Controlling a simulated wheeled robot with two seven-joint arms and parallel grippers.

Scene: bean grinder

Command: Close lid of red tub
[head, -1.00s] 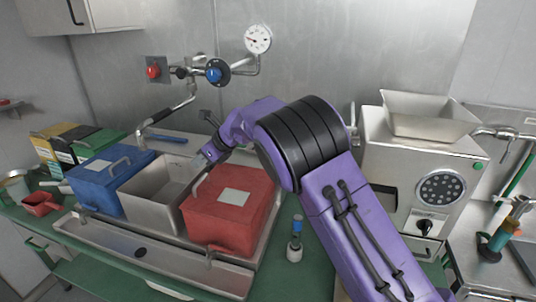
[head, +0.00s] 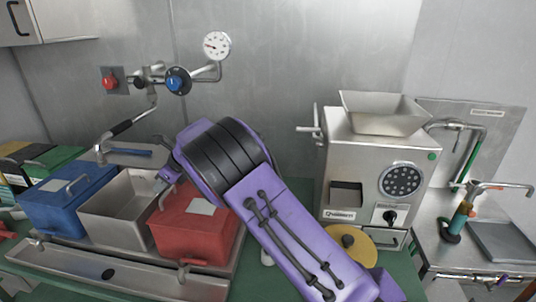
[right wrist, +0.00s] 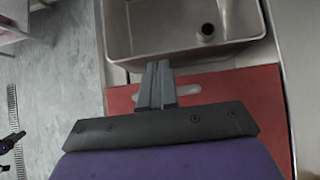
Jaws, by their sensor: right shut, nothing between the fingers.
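The red tub (head: 193,238) stands on the counter at the right end of a row of containers. Its red lid (head: 217,225) appears to lie flat on top, with a pale label; I cannot tell whether it is fully seated. My right gripper (head: 167,177) is by the lid's far left side. In the right wrist view my right gripper (right wrist: 158,82) is shut and empty above the red lid (right wrist: 245,100); contact is unclear. My purple right arm covers part of the tub's right side. My left gripper does not show.
An open steel basin (head: 128,232) stands left of the red tub, then a blue tub (head: 65,205). A steel trough (head: 75,266) runs in front. The grinder (head: 375,165) stands at right. Pipes with a blue valve knob (head: 177,80) are on the wall behind.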

